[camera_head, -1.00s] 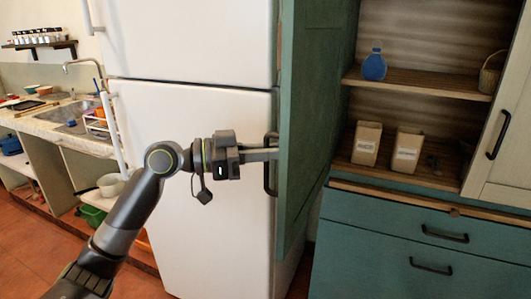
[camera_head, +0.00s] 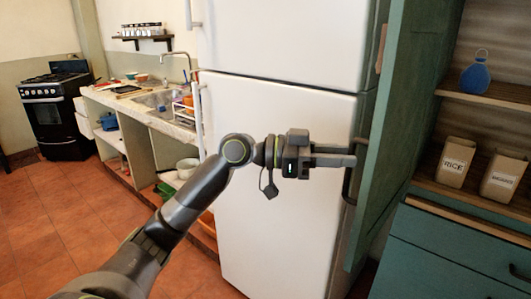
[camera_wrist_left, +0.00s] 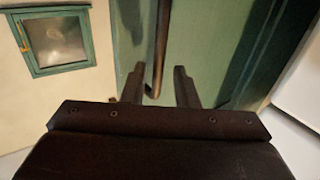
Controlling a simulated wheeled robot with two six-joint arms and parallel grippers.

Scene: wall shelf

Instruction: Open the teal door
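The teal door (camera_head: 405,110) stands swung out from the shelf cabinet, seen steeply from the side in the head view. Its dark bar handle (camera_head: 349,186) is on the face towards the fridge. My left gripper (camera_head: 350,156) reaches from the left to this handle. In the left wrist view, my left gripper (camera_wrist_left: 159,88) has its two fingers apart, with the handle (camera_wrist_left: 161,45) running between them, closer to the left finger. A gap shows between the handle and the right finger. My right gripper is not in view.
A white fridge (camera_head: 275,130) stands left of the door, behind my left arm. The open cabinet shelf (camera_head: 490,95) holds a blue bottle (camera_head: 475,76) and cream canisters (camera_head: 455,163). Teal drawers (camera_head: 440,260) lie below. Tiled floor (camera_head: 60,225) is free at left.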

